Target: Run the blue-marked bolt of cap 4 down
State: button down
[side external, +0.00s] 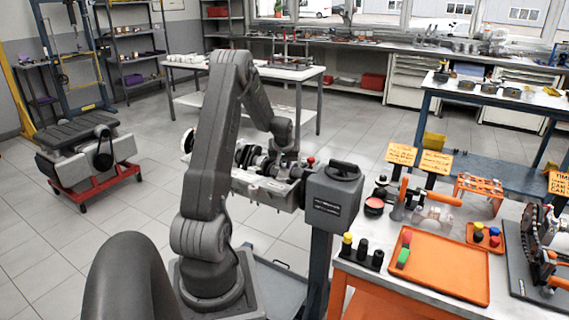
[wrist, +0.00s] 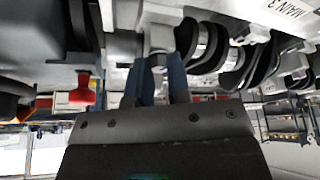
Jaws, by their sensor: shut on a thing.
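The engine block (side external: 265,190) hangs on a stand, with the dark crankshaft (side external: 247,157) showing along its top. My wrist is bent down over the block's right part in the side view; the fingertips are hard to make out there. In the wrist view my gripper (wrist: 157,70) has its two blue-grey fingers at a pale bearing cap (wrist: 160,38). They are shut on a small grey piece (wrist: 158,62) against this cap, seemingly its bolt. Its blue mark cannot be told from the fingers. A red-topped piece (wrist: 82,92) sits apart to the left.
The grey stand head (side external: 334,195) is close beside the block's right end. The bench at right holds an orange tray (side external: 450,285), a small parts tray (side external: 471,240) and sockets (side external: 361,250). A label reading MAIN 3 (wrist: 290,12) shows at the wrist view's upper right.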

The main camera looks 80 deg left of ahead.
jog(key=shift+a+r+m, duration=0.15)
jog(key=shift+r+m, duration=0.1)
jog(key=shift+m, duration=0.05)
jog(key=c, duration=1.4)
grip_release()
jog(key=shift+o, duration=0.3)
jog(key=shift+f, duration=0.1)
jog(key=v, duration=1.4)
jog(key=shift+s, duration=0.15)
jog(key=shift+f, duration=0.1)
